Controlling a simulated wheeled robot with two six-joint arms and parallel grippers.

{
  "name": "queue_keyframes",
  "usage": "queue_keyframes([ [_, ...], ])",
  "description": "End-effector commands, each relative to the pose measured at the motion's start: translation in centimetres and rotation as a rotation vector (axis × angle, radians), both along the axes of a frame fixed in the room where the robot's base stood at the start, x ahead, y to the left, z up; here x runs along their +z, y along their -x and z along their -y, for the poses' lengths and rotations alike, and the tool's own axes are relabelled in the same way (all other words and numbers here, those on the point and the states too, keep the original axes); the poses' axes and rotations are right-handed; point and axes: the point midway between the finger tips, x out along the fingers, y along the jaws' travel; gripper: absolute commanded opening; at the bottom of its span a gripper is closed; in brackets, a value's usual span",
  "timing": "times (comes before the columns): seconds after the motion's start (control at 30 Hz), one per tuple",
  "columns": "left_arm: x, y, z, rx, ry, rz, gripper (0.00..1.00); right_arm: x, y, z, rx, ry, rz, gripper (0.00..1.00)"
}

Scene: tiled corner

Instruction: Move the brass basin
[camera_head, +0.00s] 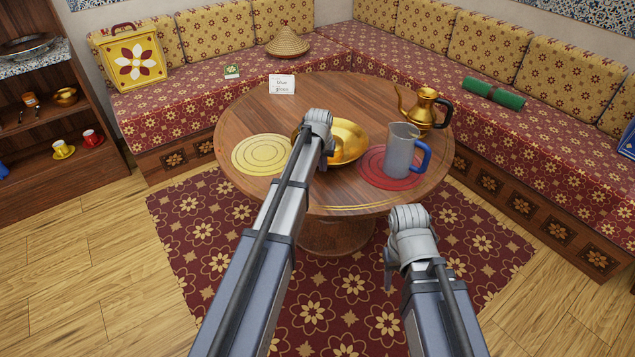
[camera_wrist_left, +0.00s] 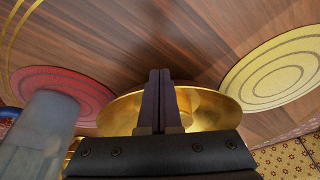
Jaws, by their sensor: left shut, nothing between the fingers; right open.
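The brass basin (camera_head: 348,142) rests on the round wooden table between a yellow mat (camera_head: 262,154) and a red mat (camera_head: 378,181). My left arm covers its left part in the head view. In the left wrist view the basin (camera_wrist_left: 213,106) lies behind my left gripper (camera_wrist_left: 160,74), whose fingers are together and empty. They appear over the basin; I cannot tell whether they touch it. My right gripper (camera_head: 389,272) is open and empty, near the table's front edge, mostly hidden by its wrist.
A grey mug (camera_head: 400,152) with a blue handle stands on the red mat, close to the basin. A brass teapot (camera_head: 424,107) stands behind it. A small card (camera_head: 282,84) reading "blue green" stands at the back. The table's (camera_head: 325,90) back middle is clear.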

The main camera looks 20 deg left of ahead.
Motion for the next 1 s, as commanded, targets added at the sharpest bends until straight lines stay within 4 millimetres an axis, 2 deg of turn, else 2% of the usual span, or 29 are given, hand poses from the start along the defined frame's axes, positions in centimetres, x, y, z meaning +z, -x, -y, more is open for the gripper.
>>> queue_keyframes([
  [0.03, 0.0, -2.4, -0.2, 0.000, 0.000, 0.001, 0.00, 0.0, 0.0, 0.0, 0.000, 0.000, 0.000, 0.50],
  [0.1, 0.0, -4.5, -0.4, 0.000, 0.000, 0.001, 0.00, 0.0, 0.0, 0.0, 0.000, 0.000, 0.000, 0.50],
  [0.3, 0.0, -10.0, -0.8, 0.000, 0.000, 0.001, 0.00, 0.0, 0.0, 0.0, 0.000, 0.000, 0.000, 0.50],
  [0.4, 0.0, -11.8, -1.0, 0.000, 0.000, 0.001, 0.00, 0.0, 0.0, 0.0, 0.000, 0.000, 0.000, 0.50],
  [0.6, 0.0, -13.2, -1.1, 0.000, 0.000, 0.001, 0.00, 0.0, 0.0, 0.0, 0.000, 0.000, 0.000, 0.50],
  [1.0, 0.0, -13.0, -1.0, 0.000, 0.000, 0.000, 0.00, 0.0, 0.0, 0.0, 0.000, 0.000, 0.000, 0.50],
])
